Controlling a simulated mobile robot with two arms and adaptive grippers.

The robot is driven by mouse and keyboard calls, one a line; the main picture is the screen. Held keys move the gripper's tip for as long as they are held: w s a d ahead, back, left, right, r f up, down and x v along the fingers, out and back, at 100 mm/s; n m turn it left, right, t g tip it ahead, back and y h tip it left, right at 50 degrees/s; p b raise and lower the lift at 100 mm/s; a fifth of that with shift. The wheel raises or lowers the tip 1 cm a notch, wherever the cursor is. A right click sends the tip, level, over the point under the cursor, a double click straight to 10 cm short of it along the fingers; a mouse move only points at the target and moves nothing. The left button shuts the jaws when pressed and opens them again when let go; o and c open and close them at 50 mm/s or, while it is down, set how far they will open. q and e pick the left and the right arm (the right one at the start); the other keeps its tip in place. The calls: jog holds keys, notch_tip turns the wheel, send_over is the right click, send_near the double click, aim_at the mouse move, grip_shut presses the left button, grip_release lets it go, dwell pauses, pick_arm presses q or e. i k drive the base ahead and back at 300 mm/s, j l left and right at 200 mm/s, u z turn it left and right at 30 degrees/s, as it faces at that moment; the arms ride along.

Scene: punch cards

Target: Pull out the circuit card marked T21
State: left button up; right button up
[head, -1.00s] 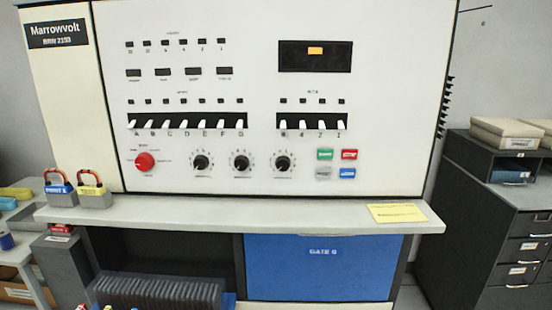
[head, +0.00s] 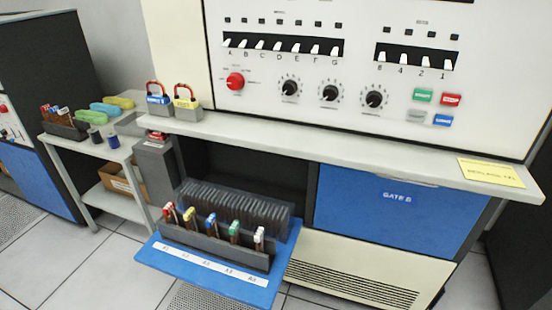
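A row of dark upright circuit cards (head: 236,203) sits in the open bay under the console shelf. No marking T21 can be read on any card. In front of the cards, several plugs with red, yellow, blue, green and white tops stand in a dark holder (head: 215,247). The holder is on a blue fold-down panel (head: 190,278) with small white labels along it. Neither of my grippers is in view.
A closed blue panel marked GATE B (head: 390,218) is right of the bay. The console shelf (head: 340,152) overhangs both and bears two padlocks (head: 158,95) and a yellow note (head: 490,172). A side table (head: 90,143) stands at the left. Floor (head: 75,265) is clear in front.

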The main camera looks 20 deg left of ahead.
aim_at(171, 216)
jog(key=u, duration=1.05)
